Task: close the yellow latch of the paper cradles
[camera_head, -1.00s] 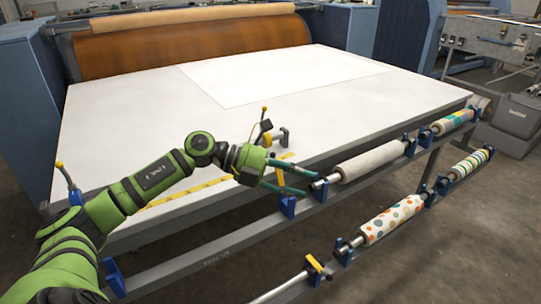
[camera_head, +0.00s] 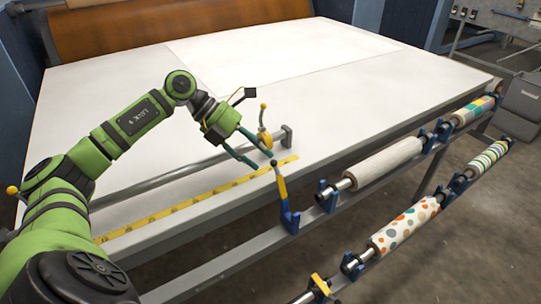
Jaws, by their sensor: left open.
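A blue cradle (camera_head: 290,217) stands on the front rail below the table edge. Its yellow latch (camera_head: 281,186) stands up, tilted slightly left, with a small knob on top. My left gripper (camera_head: 262,162) is open, its two green fingers just above and left of that knob; whether a fingertip touches it I cannot tell. Nothing shows between the fingers. A second yellow latch (camera_head: 319,285) sits on the lower rail's cradle at the bottom edge. My right gripper is out of view.
A grey bar (camera_head: 180,169) and a yellow measuring strip (camera_head: 200,196) run along the white table (camera_head: 330,100) near its front. A yellow-knobbed lever (camera_head: 263,121) stands by the bar's end. A white roll (camera_head: 385,160) and a dotted roll (camera_head: 405,225) rest in cradles to the right.

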